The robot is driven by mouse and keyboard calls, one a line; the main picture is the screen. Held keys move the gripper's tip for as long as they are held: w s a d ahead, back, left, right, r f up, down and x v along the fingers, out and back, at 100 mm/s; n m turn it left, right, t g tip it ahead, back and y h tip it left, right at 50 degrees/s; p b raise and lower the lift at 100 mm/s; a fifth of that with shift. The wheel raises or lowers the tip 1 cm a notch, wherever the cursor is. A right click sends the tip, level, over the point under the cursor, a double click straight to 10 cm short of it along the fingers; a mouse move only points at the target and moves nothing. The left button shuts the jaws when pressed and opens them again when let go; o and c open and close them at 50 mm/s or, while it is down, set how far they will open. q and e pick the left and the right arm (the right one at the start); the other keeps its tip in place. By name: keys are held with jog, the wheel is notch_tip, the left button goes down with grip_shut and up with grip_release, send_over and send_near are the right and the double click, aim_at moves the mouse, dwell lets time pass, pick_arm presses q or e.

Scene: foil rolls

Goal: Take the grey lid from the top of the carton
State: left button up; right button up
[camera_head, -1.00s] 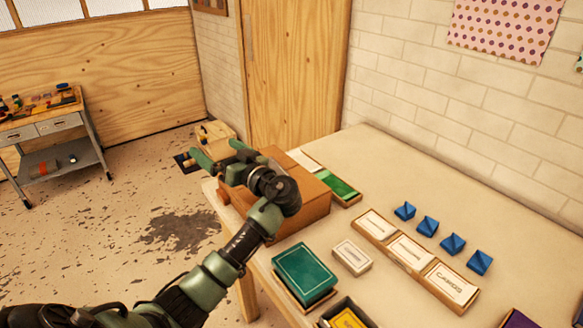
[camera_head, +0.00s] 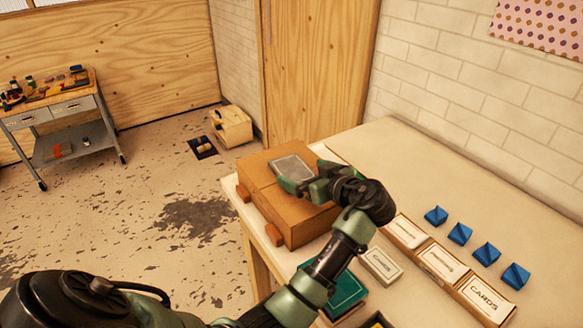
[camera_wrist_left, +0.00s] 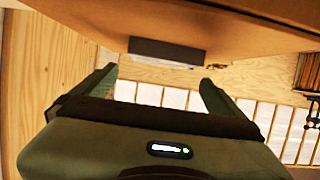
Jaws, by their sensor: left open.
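The brown carton (camera_head: 292,218) stands at the left end of the table. The flat grey lid (camera_head: 291,165) lies on its top. My left gripper (camera_head: 303,181) is open and empty, at the near right side of the lid, with its fingers reaching toward it. In the left wrist view the lid (camera_wrist_left: 166,50) shows as a grey bar just beyond the gap between the open fingers (camera_wrist_left: 158,78). The carton's surface (camera_wrist_left: 235,33) fills the top of that view. I cannot tell whether a finger touches the lid. My right gripper is not in view.
The cream table (camera_head: 440,165) is clear toward the wall. White card boxes (camera_head: 441,262) and several blue pieces (camera_head: 460,233) stand to the right. A green box (camera_head: 346,292) is partly hidden under my arm. A tool cart (camera_head: 62,125) stands at the far left.

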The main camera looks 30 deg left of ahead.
aim_at(294, 170)
pick_arm(q)
jog(key=p+x, duration=0.1)
jog(key=x, duration=0.1)
jog(key=p+x, duration=0.1)
jog(key=x, duration=0.1)
jog(key=shift+w+a+f, duration=0.15)
jog(key=shift+a+f, duration=0.05)
jog(key=shift+f, duration=0.25)
jog(key=shift+w+a+f, duration=0.1)
jog(key=shift+a+f, duration=0.15)
jog(key=c, duration=1.2)
jog(key=shift+r, duration=0.15)
jog(key=shift+c, duration=0.4)
